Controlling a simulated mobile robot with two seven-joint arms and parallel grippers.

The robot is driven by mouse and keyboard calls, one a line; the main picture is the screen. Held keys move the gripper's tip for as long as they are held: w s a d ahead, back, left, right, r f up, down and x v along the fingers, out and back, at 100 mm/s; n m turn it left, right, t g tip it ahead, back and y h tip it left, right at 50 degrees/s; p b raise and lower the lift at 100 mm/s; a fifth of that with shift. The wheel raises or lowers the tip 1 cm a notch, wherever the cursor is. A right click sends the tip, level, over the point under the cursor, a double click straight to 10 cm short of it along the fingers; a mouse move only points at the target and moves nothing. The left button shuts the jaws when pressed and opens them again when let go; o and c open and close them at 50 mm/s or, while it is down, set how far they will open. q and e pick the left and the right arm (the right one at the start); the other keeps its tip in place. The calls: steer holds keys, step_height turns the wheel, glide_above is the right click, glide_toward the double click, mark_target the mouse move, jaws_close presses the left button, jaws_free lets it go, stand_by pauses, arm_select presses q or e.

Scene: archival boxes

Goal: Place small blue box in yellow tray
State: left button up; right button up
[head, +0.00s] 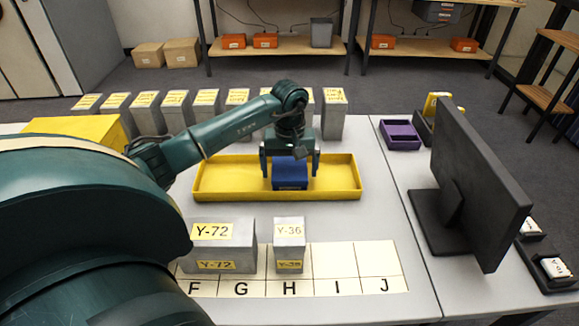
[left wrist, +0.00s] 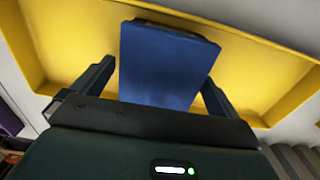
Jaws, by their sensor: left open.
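The small blue box (head: 290,174) is in the yellow tray (head: 228,182), near the middle of its length. My left gripper (head: 290,168) is above the tray with its fingers on either side of the box. In the left wrist view the blue box (left wrist: 165,66) lies between the two open fingers (left wrist: 158,88), with a gap visible on each side. The yellow tray (left wrist: 75,40) fills the background there. The exact contact of the box with the tray floor is hard to make out. My right gripper is not in view.
Grey boxes labelled Y-72 (head: 223,246) and Y-36 (head: 289,246) stand on the lettered strip (head: 335,262) in front of the tray. Several labelled grey boxes (head: 175,110) line the table's back. A yellow box (head: 80,130), a purple tray (head: 400,135) and a black monitor (head: 475,165) flank the tray.

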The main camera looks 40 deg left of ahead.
mark_target(290, 166)
arm_select(q)
step_height(290, 166, up, 12)
steer(key=shift+r, duration=0.15)
stand_by(0.3)
stand_by(0.5)
